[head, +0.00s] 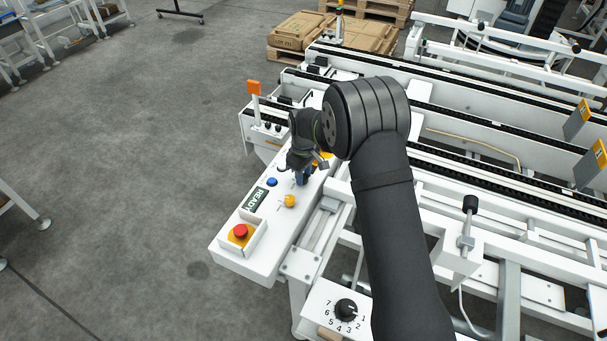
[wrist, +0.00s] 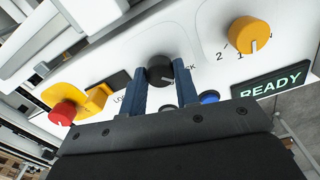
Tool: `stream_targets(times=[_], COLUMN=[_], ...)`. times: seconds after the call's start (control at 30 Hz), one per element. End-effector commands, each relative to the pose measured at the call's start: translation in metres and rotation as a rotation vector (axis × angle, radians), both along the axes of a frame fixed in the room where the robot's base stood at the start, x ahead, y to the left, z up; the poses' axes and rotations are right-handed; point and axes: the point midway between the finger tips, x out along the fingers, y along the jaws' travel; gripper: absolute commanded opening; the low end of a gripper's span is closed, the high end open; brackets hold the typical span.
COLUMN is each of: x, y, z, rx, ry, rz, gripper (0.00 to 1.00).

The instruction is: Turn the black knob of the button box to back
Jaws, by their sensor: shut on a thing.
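The white button box (head: 262,222) runs along the near left side of the machine in the head view. In the wrist view, its black knob (wrist: 160,68) sits between the two blue fingers of my gripper (wrist: 163,88), which are shut on it. Lettering shows on both sides of the knob, partly covered by the fingers; the right-hand label ends in "CK". The knob's exact pointing direction is hard to read.
Near the knob are a blue button (wrist: 209,97), a yellow knob (wrist: 249,35), a READY display (wrist: 270,83) and a red-and-yellow switch (wrist: 62,113). A red stop button (head: 240,231) is at the box's near end. A separate numbered black dial (head: 346,308) stands nearer.

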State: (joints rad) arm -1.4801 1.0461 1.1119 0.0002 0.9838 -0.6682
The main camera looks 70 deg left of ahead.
Motion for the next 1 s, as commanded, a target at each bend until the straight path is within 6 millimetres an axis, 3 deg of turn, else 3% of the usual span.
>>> stream_targets(times=[0.07,0.1,0.2,0.47,0.63,0.77,1.0], x=[0.000,0.000,0.000,0.000,0.000,0.000,0.000], y=[0.001,0.001,0.001,0.000,0.001,0.001,0.001], z=[0.001,0.001,0.001,0.001,0.011,0.035,0.095], rx=[0.004,0.004,0.003,0.001,0.003,0.005,0.006], ry=[0.000,0.000,-0.001,0.000,-0.001,0.000,-0.001], rz=[0.001,0.001,0.001,0.000,-0.001,-0.001,0.000], gripper=[0.06,0.30,0.50,0.50,0.50,0.50,0.50])
